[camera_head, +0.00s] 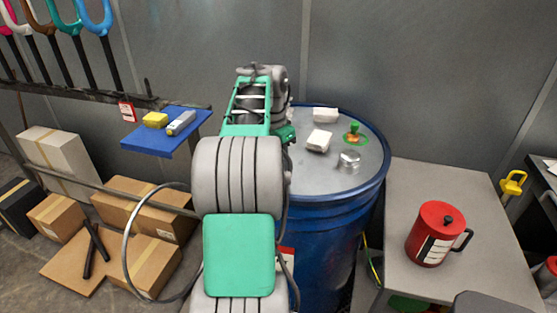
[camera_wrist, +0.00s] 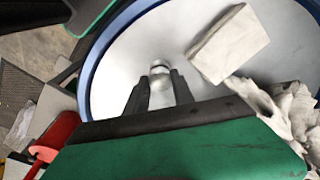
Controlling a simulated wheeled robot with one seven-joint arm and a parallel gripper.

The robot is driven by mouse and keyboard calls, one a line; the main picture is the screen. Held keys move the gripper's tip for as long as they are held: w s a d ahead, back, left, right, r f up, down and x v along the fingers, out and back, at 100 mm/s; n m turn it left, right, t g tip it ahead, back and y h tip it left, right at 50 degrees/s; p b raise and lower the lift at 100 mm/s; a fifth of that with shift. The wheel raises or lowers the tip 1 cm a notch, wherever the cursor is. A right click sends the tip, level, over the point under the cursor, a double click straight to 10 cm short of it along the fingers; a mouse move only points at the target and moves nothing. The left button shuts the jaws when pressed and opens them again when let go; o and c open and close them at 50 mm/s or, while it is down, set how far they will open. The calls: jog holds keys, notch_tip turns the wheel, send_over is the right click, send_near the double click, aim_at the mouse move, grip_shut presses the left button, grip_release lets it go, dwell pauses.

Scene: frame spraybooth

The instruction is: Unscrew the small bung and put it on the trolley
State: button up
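A small silver bung (camera_wrist: 160,75) shows between the tips of my dark gripper fingers (camera_wrist: 161,82) in the wrist view. The fingers are apart, one on each side of it; I cannot tell whether they touch it. In the head view my arm hides the gripper and the left part of the drum. A shiny silver piece (camera_head: 349,158) sits on the grey lid of the blue drum (camera_head: 372,178); I cannot tell whether it is the same bung. The grey-topped trolley (camera_head: 405,185) stands right of the drum.
White blocks (camera_head: 319,141) and a green and orange item (camera_head: 355,133) lie on the lid. A red can (camera_head: 436,234) stands on the trolley, with free room behind it. A blue shelf (camera_head: 163,141) holds a yellow item (camera_head: 155,120). Cardboard boxes (camera_head: 150,210) are on the left.

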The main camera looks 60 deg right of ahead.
jog(key=shift+o, duration=1)
